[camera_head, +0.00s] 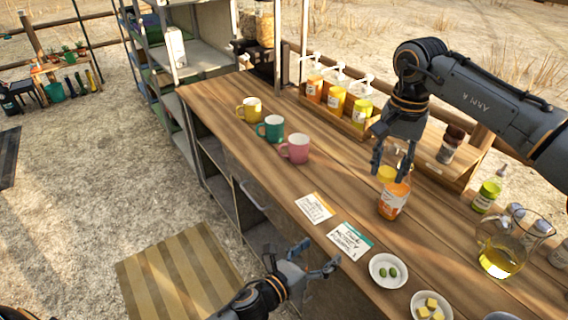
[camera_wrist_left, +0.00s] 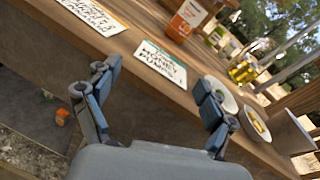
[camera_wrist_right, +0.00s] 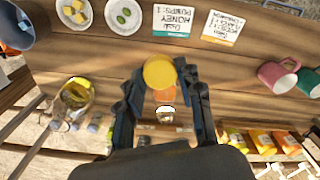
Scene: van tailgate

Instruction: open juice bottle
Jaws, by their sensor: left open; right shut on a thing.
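The juice bottle (camera_head: 393,203), with an orange label, stands upright on the wooden counter; its lower part also shows in the left wrist view (camera_wrist_left: 186,20). Its yellow cap (camera_head: 386,174) lies between the fingers of my right gripper (camera_head: 390,168), which is shut on it from above. In the right wrist view the cap (camera_wrist_right: 160,72) is a round yellow disc between the fingers. I cannot tell whether the cap is apart from the neck. My left gripper (camera_head: 318,257) is open and empty, in front of the counter's front edge, near the cards.
Two printed cards (camera_head: 350,241) (camera_head: 315,208), a dish of olives (camera_head: 389,270) and a dish of yellow cubes (camera_head: 431,306) lie near the edge. Three mugs (camera_head: 294,148) stand left. A glass jug (camera_head: 497,262) and a green bottle (camera_head: 487,194) stand right; pump bottles (camera_head: 336,99) stand behind.

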